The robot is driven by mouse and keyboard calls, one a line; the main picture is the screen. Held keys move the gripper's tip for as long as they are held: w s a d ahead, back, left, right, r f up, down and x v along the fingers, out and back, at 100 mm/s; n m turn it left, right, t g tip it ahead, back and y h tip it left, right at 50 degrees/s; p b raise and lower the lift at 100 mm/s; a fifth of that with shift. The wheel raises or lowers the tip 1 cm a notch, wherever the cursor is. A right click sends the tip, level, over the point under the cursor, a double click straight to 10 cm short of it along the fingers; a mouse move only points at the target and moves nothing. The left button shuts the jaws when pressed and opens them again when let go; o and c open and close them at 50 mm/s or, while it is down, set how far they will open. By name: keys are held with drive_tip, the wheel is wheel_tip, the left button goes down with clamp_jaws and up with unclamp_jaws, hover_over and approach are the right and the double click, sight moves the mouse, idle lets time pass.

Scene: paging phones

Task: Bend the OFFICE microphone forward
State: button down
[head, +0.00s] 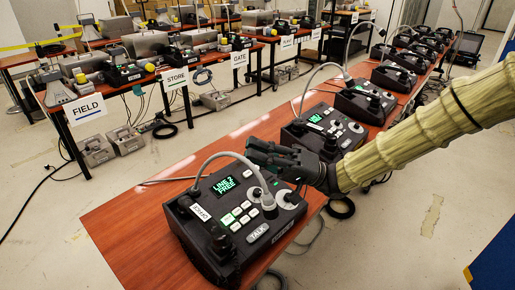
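The nearest paging phone (232,250) is a dark console at the front of the red-brown table, with a green display reading "LINE 2 FREE" and a TALK button. A small side label on it (201,213) looks like OFFICE but is hard to read. My dark gripper (258,152) is above the console's back right, close beside the gooseneck; contact and finger opening are unclear.
A second phone (325,125) and a third (366,100) stand behind on the same table (130,218), with more beyond. Other benches with FIELD (87,108), STORE (176,77) and GATE signs stand at the back left. Floor between is mostly clear, with loose cables.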

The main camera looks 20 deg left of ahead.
drive_tip(key=w+d+f, duration=0.3)
drive_tip(key=w+d, duration=0.2)
drive_tip(key=w, duration=0.2)
drive_tip(key=shift+d+f+b, duration=0.15)
drive_tip(key=shift+d+b, duration=0.05)
drive_tip(key=shift+b, duration=0.1)
idle(0.4)
